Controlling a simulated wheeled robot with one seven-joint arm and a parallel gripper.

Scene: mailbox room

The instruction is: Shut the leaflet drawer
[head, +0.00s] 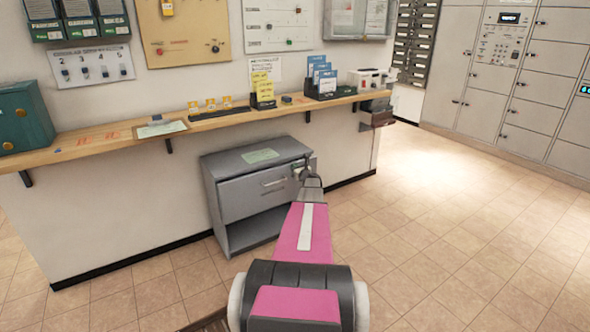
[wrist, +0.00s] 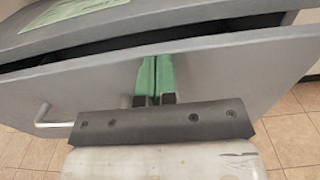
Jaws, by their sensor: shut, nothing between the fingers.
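The grey cabinet (head: 208,182) stands on the floor under the counter, with a green sheet (head: 260,156) on its top. Its leaflet drawer (head: 243,200) has a bar handle (head: 274,182). In the wrist view the drawer front (wrist: 225,75) stands a little out from the cabinet, with a dark gap (wrist: 100,50) along its upper edge. The handle (wrist: 50,118) is at the left there. My gripper (head: 303,170) is shut and empty at the right part of the drawer front. Its green fingertips (wrist: 155,62) point at the front and appear to be against it; contact is hard to tell.
A wooden counter (head: 90,137) runs above the cabinet, with a clipboard (head: 160,128) and leaflet holders (head: 322,82). An open shelf (head: 258,230) lies below the drawer. The tiled floor at right is clear up to the grey lockers (head: 540,90).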

